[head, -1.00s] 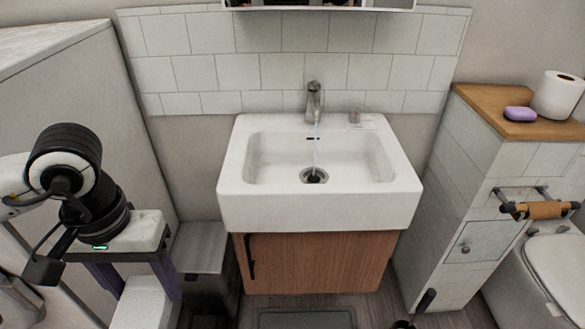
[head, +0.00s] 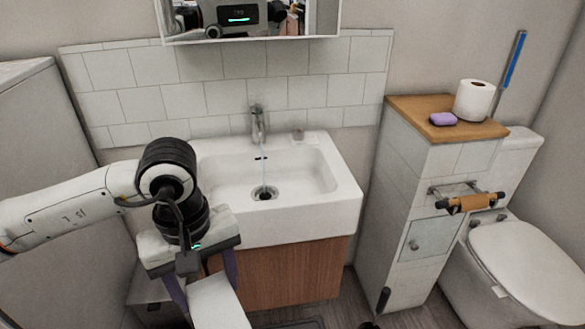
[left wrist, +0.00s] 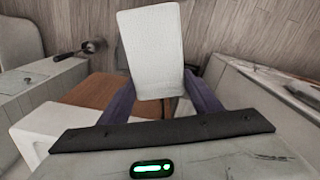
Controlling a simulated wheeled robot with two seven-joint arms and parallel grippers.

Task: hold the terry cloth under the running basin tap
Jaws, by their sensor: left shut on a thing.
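The white terry cloth (head: 220,303) hangs flat from my left gripper (head: 201,280), in front of the basin cabinet at the lower left of the head view. The cloth (left wrist: 150,45) also fills the upper middle of the left wrist view, between the purple fingers, which are shut on it; their tips are partly hidden. The basin tap (head: 258,124) is grey metal at the back of the white basin (head: 315,215). A thin water stream (head: 264,172) falls from it to the drain. The cloth is outside the basin, apart from the water. My right gripper is not in view.
A mirror cabinet (head: 250,22) hangs above the tap. My left arm and wrist cover the basin's left side. A tiled unit (head: 397,195) with a purple soap (head: 443,119) and a paper roll (head: 473,100) stands right of the basin, beside the toilet (head: 525,270). The basin's inside is clear.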

